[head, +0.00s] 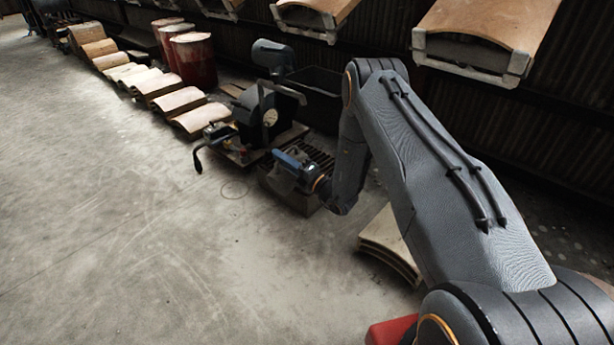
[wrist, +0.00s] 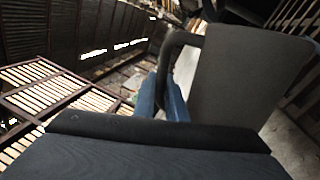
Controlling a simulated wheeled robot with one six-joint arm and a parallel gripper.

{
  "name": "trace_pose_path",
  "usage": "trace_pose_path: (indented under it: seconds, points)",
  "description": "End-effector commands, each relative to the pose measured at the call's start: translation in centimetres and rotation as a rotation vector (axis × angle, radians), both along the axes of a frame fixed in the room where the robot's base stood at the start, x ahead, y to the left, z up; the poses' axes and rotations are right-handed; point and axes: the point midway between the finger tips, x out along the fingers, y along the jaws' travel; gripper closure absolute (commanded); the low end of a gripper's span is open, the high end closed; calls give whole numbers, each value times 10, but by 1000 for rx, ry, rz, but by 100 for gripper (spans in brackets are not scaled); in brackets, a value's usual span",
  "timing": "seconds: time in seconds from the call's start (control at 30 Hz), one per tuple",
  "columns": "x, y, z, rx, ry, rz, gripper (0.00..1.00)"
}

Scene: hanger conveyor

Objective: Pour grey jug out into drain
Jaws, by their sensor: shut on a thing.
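My gripper (head: 293,160) is low over a box-like drain (head: 318,160) with a dark slatted top in the head view. In the wrist view its blue fingers (wrist: 162,98) are shut on the dark looped handle of the grey jug (wrist: 240,75). The jug's grey body fills the right middle of that view, beside the fingers. In the head view the jug (head: 284,169) is small and partly hidden by the gripper. It is held at or just above the near left part of the drain. I cannot tell its exact tilt, and no liquid shows.
Left of the drain stands a dark machine (head: 262,115) with a round dial. A black bin (head: 318,98) is behind. Curved panels (head: 390,240) lie stacked to the right. Red drums (head: 195,60) stand farther back. The concrete floor at left is clear.

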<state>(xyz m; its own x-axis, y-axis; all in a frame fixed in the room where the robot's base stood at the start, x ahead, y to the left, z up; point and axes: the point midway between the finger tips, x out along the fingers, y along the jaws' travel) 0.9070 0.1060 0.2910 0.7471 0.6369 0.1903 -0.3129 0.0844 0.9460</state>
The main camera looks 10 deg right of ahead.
Motion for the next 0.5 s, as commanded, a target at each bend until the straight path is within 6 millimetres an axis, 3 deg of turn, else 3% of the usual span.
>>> trace_pose_path:
  seconds: [0.5]
  points:
    - [6, -8, -2, 66, 49, 0, 100]
